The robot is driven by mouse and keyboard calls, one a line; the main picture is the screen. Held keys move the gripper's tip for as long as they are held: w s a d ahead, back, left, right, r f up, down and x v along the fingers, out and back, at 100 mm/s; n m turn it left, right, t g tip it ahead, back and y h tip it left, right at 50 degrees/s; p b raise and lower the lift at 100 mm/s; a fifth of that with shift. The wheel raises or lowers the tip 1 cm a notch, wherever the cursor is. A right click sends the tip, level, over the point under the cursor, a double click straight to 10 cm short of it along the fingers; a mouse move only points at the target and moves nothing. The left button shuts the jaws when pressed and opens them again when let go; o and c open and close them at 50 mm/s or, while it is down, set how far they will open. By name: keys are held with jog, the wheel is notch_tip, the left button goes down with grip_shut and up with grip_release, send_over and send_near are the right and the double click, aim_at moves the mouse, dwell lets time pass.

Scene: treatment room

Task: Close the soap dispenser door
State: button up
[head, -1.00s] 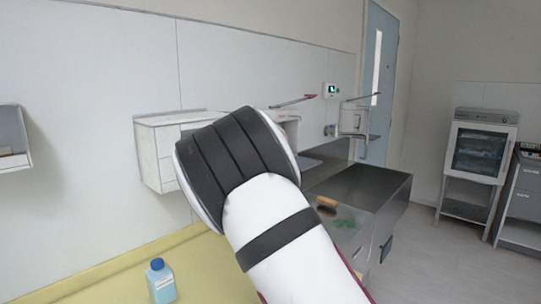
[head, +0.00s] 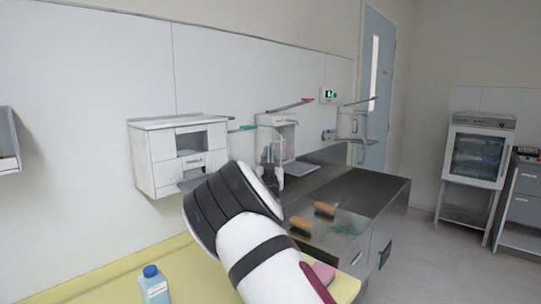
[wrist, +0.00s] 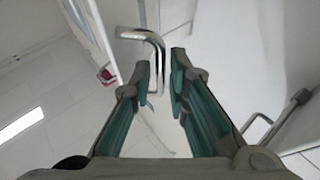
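A white wall dispenser (head: 291,133) with a pinkish and teal item inside has its front open in the head view. A grey panel (head: 299,168) sticks out low in front of it; I take this for the door, hanging down. A long lever with a red end (head: 291,106) reaches out above it. My gripper (head: 272,180) is just below the dispenser, largely hidden by my arm. In the wrist view, its teal-padded fingers (wrist: 162,62) are apart with nothing held. A bent metal tube (wrist: 148,38) shows just beyond the tips. Door contact cannot be told.
A white cabinet (head: 153,155) hangs left of the dispenser. Another dispenser with a lever (head: 350,122) is to the right. Below is a steel counter (head: 365,185) with brushes (head: 325,209). A blue-capped bottle (head: 154,288) stands on the yellow surface (head: 120,272).

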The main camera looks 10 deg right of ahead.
jog(key=shift+x, duration=0.95)
grip_shut()
jog(key=shift+d, duration=0.15)
